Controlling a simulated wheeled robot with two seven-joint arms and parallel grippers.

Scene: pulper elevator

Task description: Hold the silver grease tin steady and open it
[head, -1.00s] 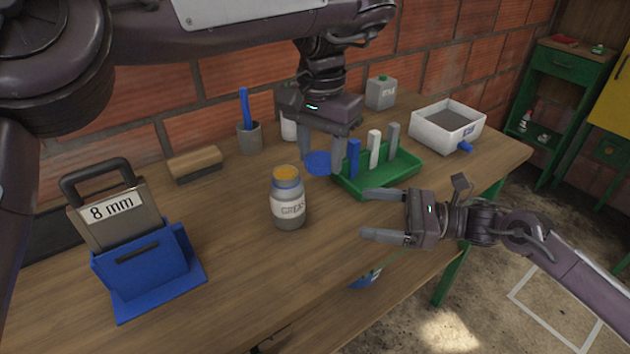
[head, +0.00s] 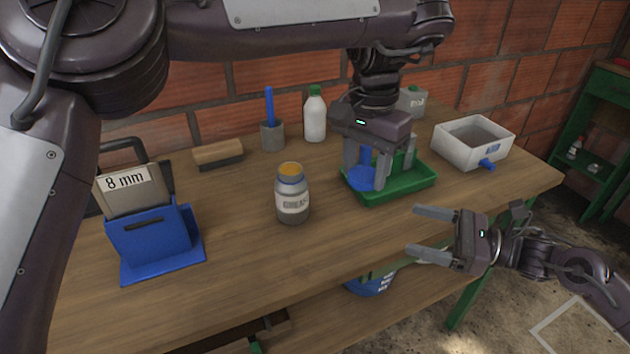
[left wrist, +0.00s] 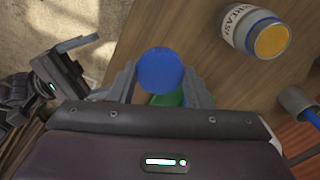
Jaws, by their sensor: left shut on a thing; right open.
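The silver grease tin (head: 292,202) stands upright and open on the wooden table, with orange grease (head: 291,169) showing at its mouth. It also shows at the upper right of the left wrist view (left wrist: 240,27). My left gripper (head: 367,180) is shut on the round blue lid (head: 361,181), which is also between the fingers in the left wrist view (left wrist: 160,70). The lid is apart from the tin, over the left part of the green tray (head: 399,190). My right gripper (head: 425,232) is open and empty, right of the tin.
The tray's upright pegs are partly hidden behind my left gripper. A white box (head: 451,152) stands at the back right. A white bottle (head: 314,119), grey cup (head: 272,137) and brush (head: 218,152) line the back. A blue holder (head: 150,243) is left. The front table is clear.

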